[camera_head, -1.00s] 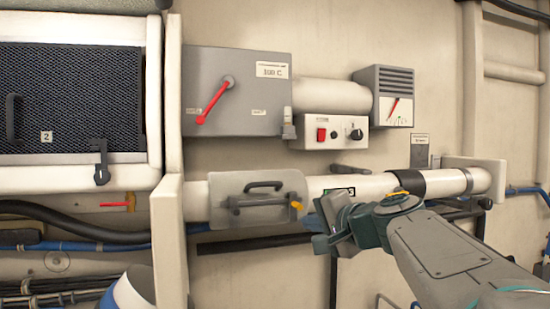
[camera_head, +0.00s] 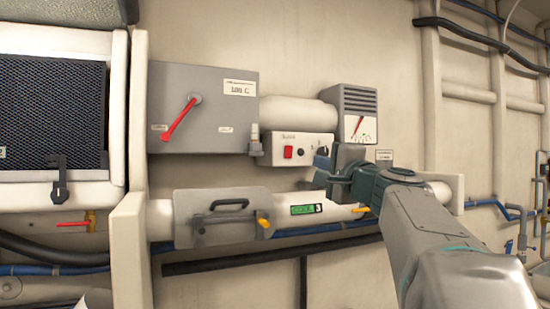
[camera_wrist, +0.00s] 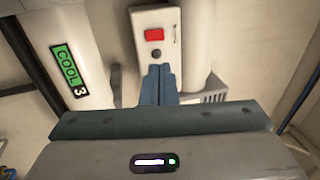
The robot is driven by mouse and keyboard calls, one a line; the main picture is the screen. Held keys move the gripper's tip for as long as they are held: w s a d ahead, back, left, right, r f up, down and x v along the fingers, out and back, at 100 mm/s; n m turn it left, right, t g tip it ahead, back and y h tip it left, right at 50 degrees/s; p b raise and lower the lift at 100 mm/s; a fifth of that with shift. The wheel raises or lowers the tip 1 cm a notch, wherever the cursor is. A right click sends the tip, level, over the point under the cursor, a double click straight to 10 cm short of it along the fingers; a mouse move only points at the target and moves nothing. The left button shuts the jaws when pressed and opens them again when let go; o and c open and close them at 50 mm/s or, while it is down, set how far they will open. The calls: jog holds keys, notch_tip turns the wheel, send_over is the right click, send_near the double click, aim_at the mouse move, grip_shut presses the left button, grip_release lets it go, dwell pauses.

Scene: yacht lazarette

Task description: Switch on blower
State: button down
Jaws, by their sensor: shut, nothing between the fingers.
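A white control box (camera_head: 272,150) is on the wall, with a red switch (camera_head: 288,153) and a small dark round part (camera_head: 301,152) beside it. Its small label is too blurred to read. My gripper (camera_head: 325,165) is shut and empty, just right of and below the red switch, in front of the box's right end, where it partly hides the knob area. In the wrist view the closed fingers (camera_wrist: 157,84) point at the box (camera_wrist: 166,17), below the red switch (camera_wrist: 154,34) and the dark round part (camera_wrist: 156,54). I cannot tell whether they touch it.
A grey box (camera_head: 220,80) with a red lever (camera_head: 180,118) is left of the control box. A vented grey meter (camera_head: 357,110) is at upper right. A white pipe with a green COOL label (camera_head: 303,210) and a grey hatch plate (camera_head: 190,228) runs below.

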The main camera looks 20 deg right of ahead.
aim_at(290, 149)
jog(key=p+x, duration=0.5)
jog(key=x, duration=0.7)
jog(key=shift+w+d+r, duration=0.1)
jog(key=shift+w, duration=0.45)
